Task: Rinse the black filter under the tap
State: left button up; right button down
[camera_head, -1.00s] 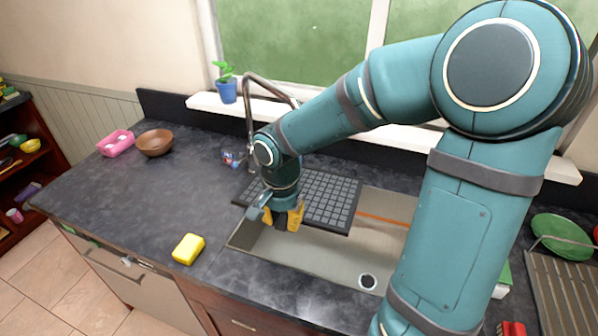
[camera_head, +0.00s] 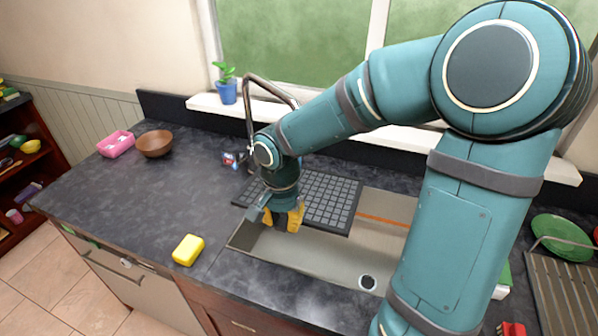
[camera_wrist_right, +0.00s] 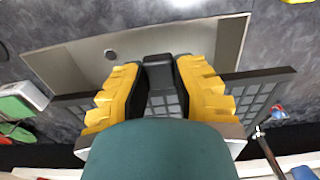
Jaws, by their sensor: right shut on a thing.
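The black filter (camera_head: 330,198) is a flat, dark, rectangular grid panel. It is held roughly level over the left and back part of the sink (camera_head: 340,258). My right gripper (camera_head: 283,218) is shut on the filter at its front edge, with yellow fingers on either side. In the right wrist view the gripper (camera_wrist_right: 160,85) clasps a dark tab, and the filter's grid (camera_wrist_right: 255,100) spreads out behind the fingers. The curved metal tap (camera_head: 250,100) rises at the back, partly hidden by my right arm. No water is visible. My left gripper is not in view.
A yellow sponge (camera_head: 188,250) lies on the dark counter (camera_head: 130,210) left of the sink. A brown bowl (camera_head: 154,143) and pink container (camera_head: 116,144) stand farther left. A potted plant (camera_head: 227,88) is on the sill. A dish rack (camera_head: 562,285) with a green plate is at the right.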

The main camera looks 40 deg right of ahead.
jog(key=s+a+r+p, duration=0.2)
jog(key=s+a+r, duration=0.1)
jog(key=s+r, duration=0.1)
dwell(0.8)
jog(key=shift+a, duration=0.1)
